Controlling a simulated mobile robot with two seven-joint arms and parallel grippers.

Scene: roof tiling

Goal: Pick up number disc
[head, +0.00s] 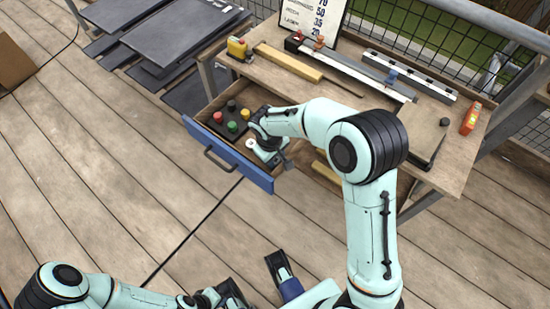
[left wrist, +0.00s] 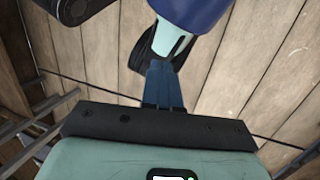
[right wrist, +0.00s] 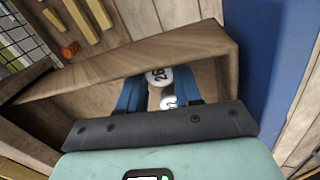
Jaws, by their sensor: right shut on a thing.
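My right gripper (right wrist: 158,82) reaches down into the open drawer (head: 230,155) and is shut on a white number disc (right wrist: 157,76) with dark digits, held between its blue fingers. A second white disc (right wrist: 168,102) shows just below it in the right wrist view, partly hidden by the gripper body. In the head view the wrist hides most of the grip. My left gripper (left wrist: 163,82) is empty, its blue fingers together, low over the deck and away from the drawer.
The drawer also holds a dark tray with red, green, yellow and black pieces (head: 232,126). The workbench (head: 260,75) above carries tools, a long rail and a price board (head: 315,18). Dark slabs (head: 170,40) lie at the back left.

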